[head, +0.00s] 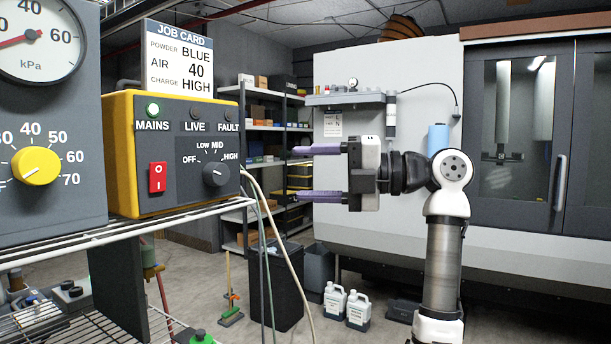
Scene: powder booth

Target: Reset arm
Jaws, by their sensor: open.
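My gripper (318,173) is open and empty in the middle of the head view, its two purple fingers pointing left. It hangs in free air to the right of the yellow-and-grey control box (190,150), apart from it. My arm is bent, with the upright link below the elbow at the right. On the box the green MAINS lamp is lit; the LIVE and FAULT lamps look dark. The red rocker switch (157,178) and the black charge knob (215,173) are in plain view.
A wire shelf (130,229) carries the box, a gauge panel with yellow knob (36,165) and a job card (179,59). Cables hang at its right end. Behind are a black bin (276,290), white jugs (346,306), stocked shelving and a large white cabinet (400,75).

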